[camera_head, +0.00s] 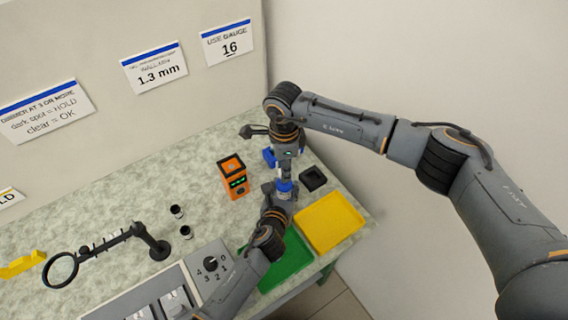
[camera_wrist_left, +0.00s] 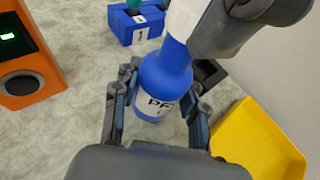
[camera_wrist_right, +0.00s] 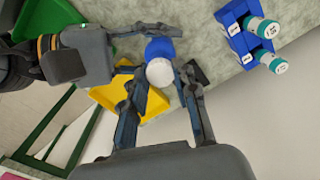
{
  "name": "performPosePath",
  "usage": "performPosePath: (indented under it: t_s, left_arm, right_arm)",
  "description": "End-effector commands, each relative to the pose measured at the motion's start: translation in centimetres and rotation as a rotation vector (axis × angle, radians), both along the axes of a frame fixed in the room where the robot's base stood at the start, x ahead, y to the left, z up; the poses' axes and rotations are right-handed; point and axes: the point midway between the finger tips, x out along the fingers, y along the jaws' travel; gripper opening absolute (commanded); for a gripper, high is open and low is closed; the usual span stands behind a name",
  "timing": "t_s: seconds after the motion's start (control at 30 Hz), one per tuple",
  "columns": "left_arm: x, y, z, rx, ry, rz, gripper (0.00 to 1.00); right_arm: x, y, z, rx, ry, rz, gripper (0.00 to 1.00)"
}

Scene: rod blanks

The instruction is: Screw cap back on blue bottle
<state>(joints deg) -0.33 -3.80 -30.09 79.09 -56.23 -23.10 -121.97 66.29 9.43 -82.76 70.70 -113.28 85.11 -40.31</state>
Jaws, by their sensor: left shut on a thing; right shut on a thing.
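The blue bottle (camera_wrist_left: 165,82) stands upright on the table with a label on its side. My left gripper (camera_wrist_left: 153,95) is shut on its body, one finger on each side. The white cap (camera_wrist_right: 160,73) sits right at the top of the bottle's neck, and it also shows in the left wrist view (camera_wrist_left: 184,18). My right gripper (camera_wrist_right: 161,80) points down from above and is shut on the cap. I cannot tell how far the cap is seated on the thread. In the head view the bottle (camera_head: 284,185) is small and partly hidden between my grippers.
A yellow tray (camera_head: 330,222) and a green tray (camera_head: 290,262) lie near the table's front edge. An orange device (camera_head: 233,178) stands left of the bottle. A blue rack (camera_wrist_right: 240,35) with teal-capped vials is behind it. A small black tray (camera_head: 313,178) is at the right.

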Motion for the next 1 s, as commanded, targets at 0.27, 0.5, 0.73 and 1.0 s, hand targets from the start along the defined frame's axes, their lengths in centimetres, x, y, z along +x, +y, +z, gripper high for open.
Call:
performPosePath:
  t_s: [0.27,0.5,0.73,1.0]
  left_arm:
    - [0.0,0.0,0.0,0.000,0.000,0.000,0.00]
    - [0.0,0.0,0.0,0.000,0.000,0.000,0.00]
    - [0.0,0.0,0.0,0.000,0.000,0.000,0.00]
    - [0.0,0.0,0.0,0.000,0.000,0.000,0.00]
  right_arm:
    - [0.0,0.0,0.0,0.000,0.000,0.001,0.17]
    - [0.0,0.0,0.0,0.001,0.000,0.000,0.17]
    - [0.0,0.1,-0.5,0.001,0.000,0.000,0.17]
    - [0.0,0.1,-1.0,0.001,0.000,0.000,0.17]
